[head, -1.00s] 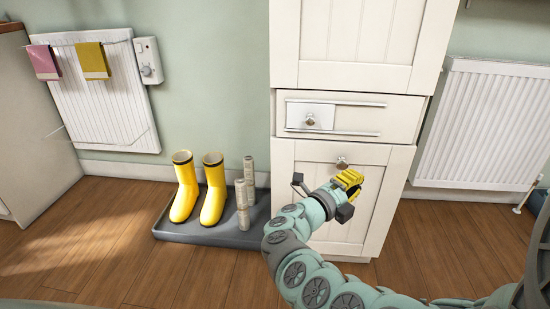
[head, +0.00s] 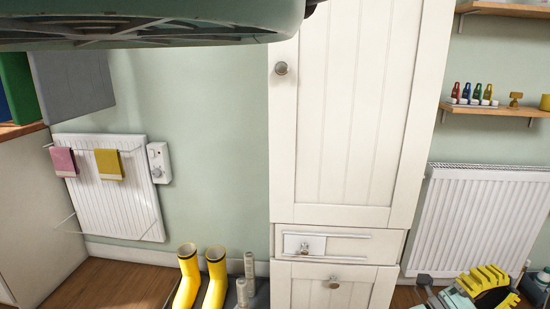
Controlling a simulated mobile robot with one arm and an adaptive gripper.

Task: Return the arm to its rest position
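My gripper (head: 484,282) shows at the bottom right, in front of the lower part of the right-hand radiator. A large grey-green link of my arm (head: 150,25) crosses the top left, close to the camera. The middle of my arm is out of view.
A tall white cupboard (head: 345,120) with a closed drawer (head: 345,246) stands in the middle. A radiator (head: 480,215) and shelves (head: 500,108) are at right. Yellow boots (head: 214,275) are at the bottom. A towel radiator (head: 115,200) hangs at left.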

